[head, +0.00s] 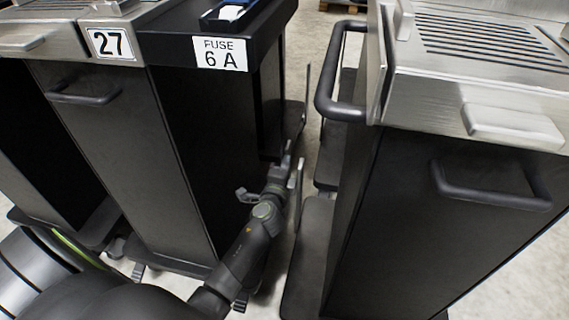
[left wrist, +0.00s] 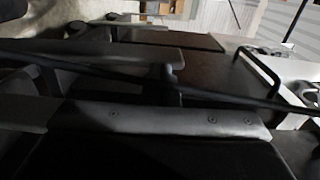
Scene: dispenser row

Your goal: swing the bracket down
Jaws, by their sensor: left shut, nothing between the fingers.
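No part in view is clearly marked as the bracket. A dark U-shaped bar (head: 328,75) sticks out from the upper left side of the right-hand cart (head: 440,215), and I cannot tell whether it is the bracket. My left gripper (head: 287,158) is shut and empty, low in the gap between the carts, below and left of that bar. A thin upright grey strip (head: 297,192) shows just right of the gripper; I cannot tell whether they touch. The left wrist view is dark, with a thin dark rod (left wrist: 120,70) crossing it. My right gripper is not in view.
Another dark handle (head: 490,190) is on the right-hand cart's front. The gap between the carts is narrow, with wheeled bases low on both sides.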

